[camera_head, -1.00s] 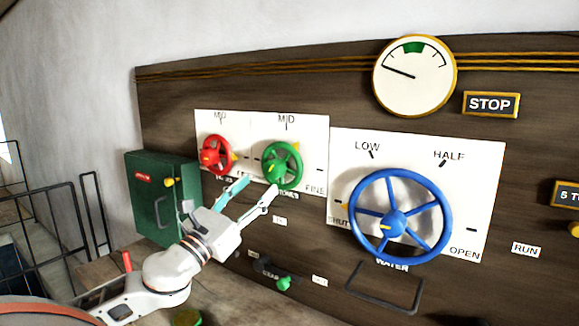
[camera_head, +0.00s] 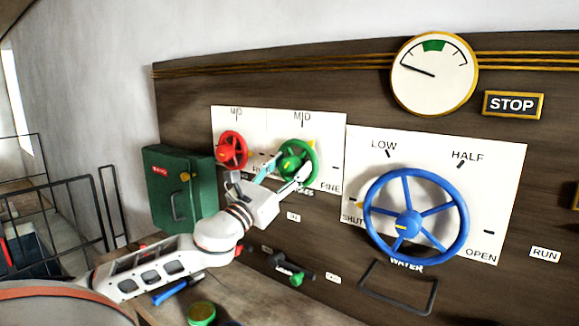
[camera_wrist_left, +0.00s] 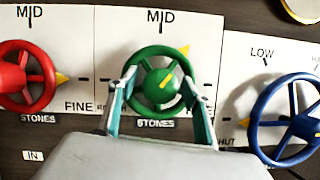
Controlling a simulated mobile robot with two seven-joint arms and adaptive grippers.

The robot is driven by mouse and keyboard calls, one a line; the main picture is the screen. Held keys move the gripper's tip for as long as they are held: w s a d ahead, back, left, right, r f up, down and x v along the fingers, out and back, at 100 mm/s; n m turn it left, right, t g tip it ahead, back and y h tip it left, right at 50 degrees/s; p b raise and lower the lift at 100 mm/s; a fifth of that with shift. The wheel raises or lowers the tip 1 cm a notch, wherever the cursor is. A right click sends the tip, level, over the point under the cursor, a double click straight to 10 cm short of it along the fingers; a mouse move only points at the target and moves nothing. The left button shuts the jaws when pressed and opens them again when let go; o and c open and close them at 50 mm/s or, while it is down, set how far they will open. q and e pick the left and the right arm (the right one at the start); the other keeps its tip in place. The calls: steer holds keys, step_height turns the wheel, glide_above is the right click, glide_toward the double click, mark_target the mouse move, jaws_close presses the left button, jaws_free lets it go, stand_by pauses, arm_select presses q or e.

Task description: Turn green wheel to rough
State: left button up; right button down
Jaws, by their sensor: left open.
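The green wheel (camera_head: 298,161) is mounted on a white panel, with MID above it and FINE at its lower right. In the left wrist view, the green wheel (camera_wrist_left: 158,84) has its yellow pointer at the upper right, between MID and the right-hand tick. The rough label is mostly hidden at its lower left. My left gripper (camera_head: 284,172) is open in front of the wheel. In the left wrist view, its fingers (camera_wrist_left: 160,80) stand at the left and right sides of the rim; I cannot tell whether they touch it. My right gripper is not in view.
A red wheel (camera_head: 232,149) is close on the left, and a large blue water wheel (camera_head: 446,238) is on the right. A green box (camera_head: 160,194) is mounted at far left. A dark lever with a green knob (camera_head: 297,279) sits below. A bench with a blue-handled tool (camera_head: 170,296) lies underneath.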

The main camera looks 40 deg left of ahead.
arm_select(q)
steer(key=shift+w, duration=0.1)
steer(key=c, duration=1.1)
